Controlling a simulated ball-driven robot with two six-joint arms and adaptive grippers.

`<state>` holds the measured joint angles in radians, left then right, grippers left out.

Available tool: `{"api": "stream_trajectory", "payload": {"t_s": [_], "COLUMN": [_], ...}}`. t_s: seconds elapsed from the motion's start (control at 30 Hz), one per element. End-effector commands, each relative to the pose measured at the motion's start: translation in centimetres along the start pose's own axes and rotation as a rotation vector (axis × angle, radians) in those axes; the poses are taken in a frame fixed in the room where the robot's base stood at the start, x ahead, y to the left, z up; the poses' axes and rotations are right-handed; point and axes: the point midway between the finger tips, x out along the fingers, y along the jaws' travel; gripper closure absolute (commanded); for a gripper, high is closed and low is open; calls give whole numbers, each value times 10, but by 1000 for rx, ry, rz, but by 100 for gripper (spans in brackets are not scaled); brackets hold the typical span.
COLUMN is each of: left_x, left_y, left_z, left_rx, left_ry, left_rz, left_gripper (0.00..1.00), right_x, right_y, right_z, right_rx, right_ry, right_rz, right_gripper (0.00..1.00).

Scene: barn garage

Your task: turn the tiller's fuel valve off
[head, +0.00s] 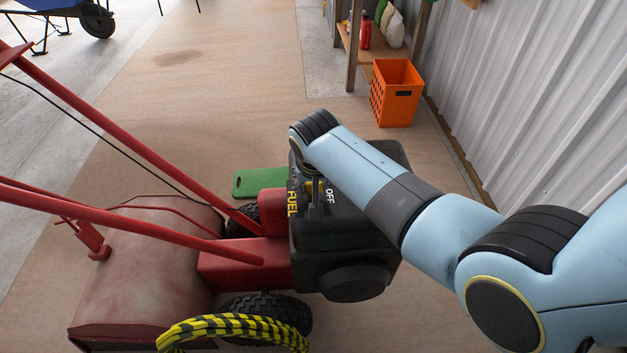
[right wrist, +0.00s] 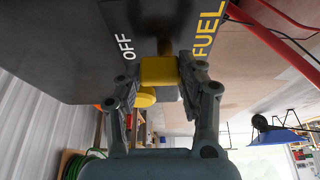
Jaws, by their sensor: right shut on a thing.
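The red tiller (head: 228,262) stands on the floor with its handlebars reaching to the left. Its black engine body (head: 335,255) carries the yellow word FUEL and the white word OFF. The yellow fuel valve (right wrist: 158,70) shows close up in the right wrist view, on the dark panel between the two words. My right gripper (right wrist: 160,82) is shut on the valve's yellow handle, one finger on each side. In the head view my right gripper (head: 318,192) is at the panel, partly hidden under my wrist. My left gripper is not in view.
An orange crate (head: 396,92) stands by the corrugated wall, beside a wooden shelf with bottles. A green pad (head: 258,182) lies on the floor behind the tiller. A blue wheelbarrow (head: 60,8) is at the far left. The floor between is clear.

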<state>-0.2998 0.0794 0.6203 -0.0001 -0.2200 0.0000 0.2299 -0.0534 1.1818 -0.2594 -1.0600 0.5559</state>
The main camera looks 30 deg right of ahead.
Motion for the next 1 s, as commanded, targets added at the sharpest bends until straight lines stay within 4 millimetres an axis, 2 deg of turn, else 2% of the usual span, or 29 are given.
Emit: {"api": "stream_trajectory", "payload": {"t_s": [0.23, 0.27, 0.43, 0.77, 0.87, 1.0], "left_x": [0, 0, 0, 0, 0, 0], "left_y": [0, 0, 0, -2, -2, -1], "left_z": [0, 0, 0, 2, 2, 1], "left_rx": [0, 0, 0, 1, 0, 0], "left_ry": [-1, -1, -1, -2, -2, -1], "left_rz": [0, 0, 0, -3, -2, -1], "left_gripper": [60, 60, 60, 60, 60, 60], "right_x": [0, 0, 0, -3, -12, -38], "right_y": [0, 0, 0, 0, 0, -1], "right_z": [0, 0, 0, 0, 0, 0], "right_rx": [1, 1, 1, 0, 1, 1], "right_ry": [0, 0, 0, 0, 1, 1], "right_rz": [0, -1, 0, 0, -1, -3], "right_gripper": [94, 60, 38, 38, 38, 38]}}
